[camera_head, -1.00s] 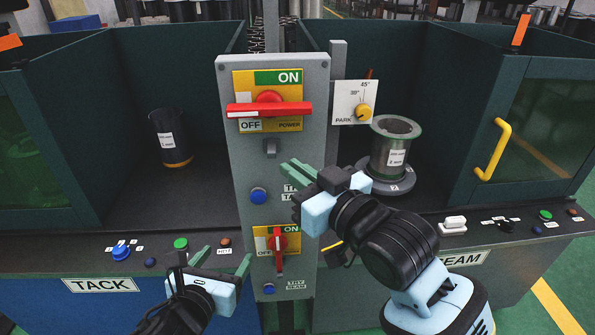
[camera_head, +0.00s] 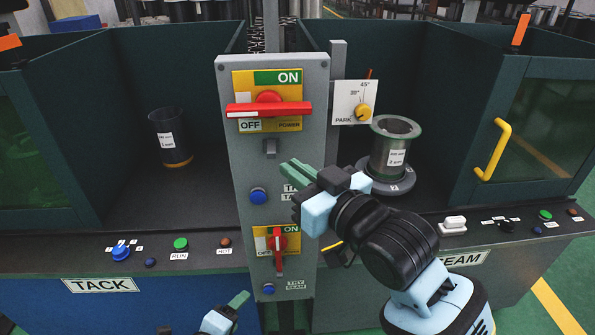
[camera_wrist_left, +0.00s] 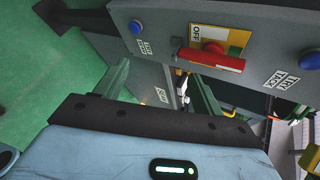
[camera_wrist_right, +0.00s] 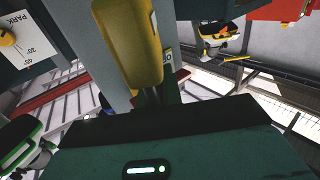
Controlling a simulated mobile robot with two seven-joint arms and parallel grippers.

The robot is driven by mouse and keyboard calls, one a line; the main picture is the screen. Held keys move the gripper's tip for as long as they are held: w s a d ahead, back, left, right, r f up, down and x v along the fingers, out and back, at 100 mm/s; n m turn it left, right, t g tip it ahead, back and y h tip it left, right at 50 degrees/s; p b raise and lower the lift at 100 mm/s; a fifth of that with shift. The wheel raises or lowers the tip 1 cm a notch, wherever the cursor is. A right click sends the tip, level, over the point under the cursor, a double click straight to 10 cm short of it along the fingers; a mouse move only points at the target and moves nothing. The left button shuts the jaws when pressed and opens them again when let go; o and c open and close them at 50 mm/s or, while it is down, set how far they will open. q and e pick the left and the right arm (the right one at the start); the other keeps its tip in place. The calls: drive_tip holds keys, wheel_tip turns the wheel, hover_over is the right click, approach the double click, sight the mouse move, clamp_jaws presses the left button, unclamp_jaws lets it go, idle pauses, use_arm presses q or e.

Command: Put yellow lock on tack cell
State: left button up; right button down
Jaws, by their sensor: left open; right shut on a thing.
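A yellow body, which looks like the yellow lock (camera_wrist_right: 135,45), is in my right gripper (camera_wrist_right: 150,97), shut on it in the right wrist view. In the head view my right gripper (camera_head: 297,172) is in front of the grey panel's right part, and I cannot make out the lock there. The tack cell (camera_head: 100,285) is at left. On the panel, the upper red handle (camera_head: 270,110) lies level and the lower red handle (camera_head: 278,250) stands upright. My left gripper (camera_head: 225,312) is open and empty, low in front of the panel, mostly out of the head view.
A dark cylinder (camera_head: 170,138) stands in the tack cell. A flanged cylinder (camera_head: 392,150) stands in the seam cell (camera_head: 465,260) at right. A grey hasp-like piece (camera_head: 270,148) and a blue button (camera_head: 258,196) sit below the upper handle. A dial plate (camera_head: 355,102) is beside the panel.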

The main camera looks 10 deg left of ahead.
drive_tip(key=w+d+f+m+t+h, duration=0.1)
drive_tip(key=d+f+m+t+h, duration=0.3)
drive_tip(key=d, duration=0.4)
drive_tip(key=d+f+m+t+h, duration=0.1)
drive_tip(key=d+f+m+h, duration=0.15)
drive_tip(key=d+f, duration=0.45)
use_arm(q)
drive_tip(key=s+f+n+g, duration=0.2)
drive_tip(key=s+f+n, duration=1)
drive_tip(key=n, duration=0.7)
wheel_tip(320, 180, down, 2)
drive_tip(key=shift+s+a+f+n, duration=0.2)
drive_tip(key=shift+s+a+n, duration=0.15)
drive_tip(key=shift+a+n, duration=0.05)
use_arm(e)
drive_tip(key=s+d+f+m+h, duration=0.1)
drive_tip(key=s+d+f+h, duration=0.2)
drive_tip(key=d, duration=0.4)
drive_tip(key=s+d+f+m+t+h, duration=0.1)
drive_tip(key=s+d+f+m+h, duration=0.1)
drive_tip(key=d, duration=0.6)
drive_tip(key=shift+s+f+h, duration=0.9)
drive_tip(key=shift+s+h, duration=0.2)
drive_tip(key=shift+h, duration=0.05)
drive_tip(key=shift+m, duration=0.25)
